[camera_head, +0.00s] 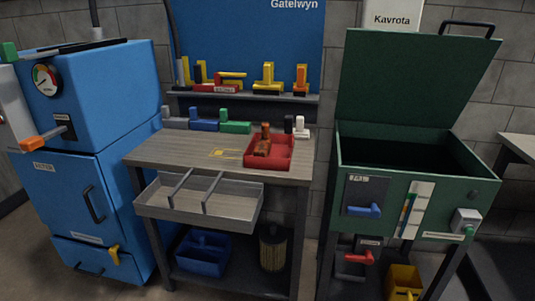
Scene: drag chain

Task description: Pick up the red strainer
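No thing in view is clearly a red strainer. A red tray (290,153) sits on the right part of the wooden workbench top (165,150), and an orange-brown upright part (265,136) stands in it. A red piece with a small unreadable label (206,88) lies on the back shelf among yellow and black parts. A dark yellowish cylinder (272,250), perhaps mesh, stands on the bench's lower shelf. Neither of my grippers can be made out.
A blue cabinet (120,100) with a gauge stands at left. A grey divided drawer (160,203) juts out from the bench front. A green bin (390,180) with its lid raised stands at right. A blue bin (203,250) and yellow bin (404,282) sit low.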

